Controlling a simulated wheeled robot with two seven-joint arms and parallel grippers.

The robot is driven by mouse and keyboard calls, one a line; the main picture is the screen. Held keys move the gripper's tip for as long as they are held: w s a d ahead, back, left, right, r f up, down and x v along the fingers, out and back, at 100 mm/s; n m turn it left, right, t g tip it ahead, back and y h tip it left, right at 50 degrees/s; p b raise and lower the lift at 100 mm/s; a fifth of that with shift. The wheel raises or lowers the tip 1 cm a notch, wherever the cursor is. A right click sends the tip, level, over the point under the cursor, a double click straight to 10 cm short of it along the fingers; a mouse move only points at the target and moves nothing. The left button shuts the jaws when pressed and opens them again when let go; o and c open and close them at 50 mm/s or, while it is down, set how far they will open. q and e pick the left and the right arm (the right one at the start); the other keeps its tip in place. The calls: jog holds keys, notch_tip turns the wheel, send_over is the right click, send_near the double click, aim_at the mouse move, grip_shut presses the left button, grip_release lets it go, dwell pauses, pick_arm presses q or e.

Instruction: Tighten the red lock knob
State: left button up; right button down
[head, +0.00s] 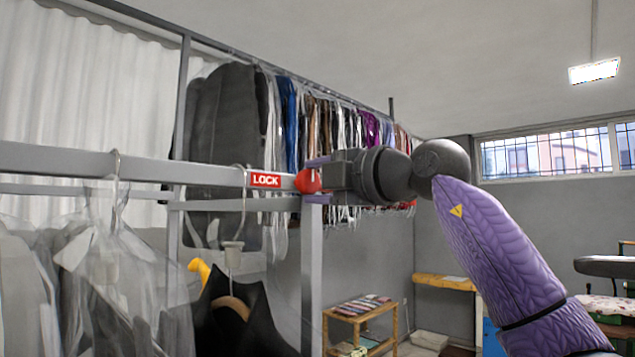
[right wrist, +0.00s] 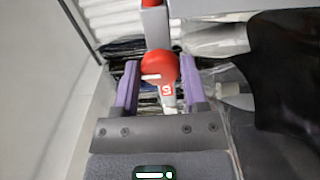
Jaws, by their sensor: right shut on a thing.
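The red lock knob (head: 308,180) sits at the end of the grey rail (head: 210,173), right beside the red LOCK label (head: 264,180). My right gripper (head: 318,180) reaches in from the right and is shut on the knob, with one purple finger above it and one below it. In the right wrist view the round red knob (right wrist: 159,67), with a white mark across it, lies between the two purple fingers of my right gripper (right wrist: 160,85). My left gripper is in neither view.
Clothes in clear covers (head: 110,270) hang from the rail at left, with a black garment (head: 238,315) near the upright post (head: 312,270). More clothes (head: 235,115) hang on a rack behind. A small wooden shelf (head: 357,318) stands low beyond the post.

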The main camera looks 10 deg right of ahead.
jog(key=shift+c, duration=0.7)
grip_release()
jog(key=shift+d, duration=0.1)
jog(key=shift+s+d+f, duration=0.1)
jog(key=shift+s, duration=0.1)
jog(key=b+v, duration=0.5)
jog(key=v, duration=0.4)
jog(key=shift+s+d, duration=0.15)
jog(key=shift+s, duration=0.05)
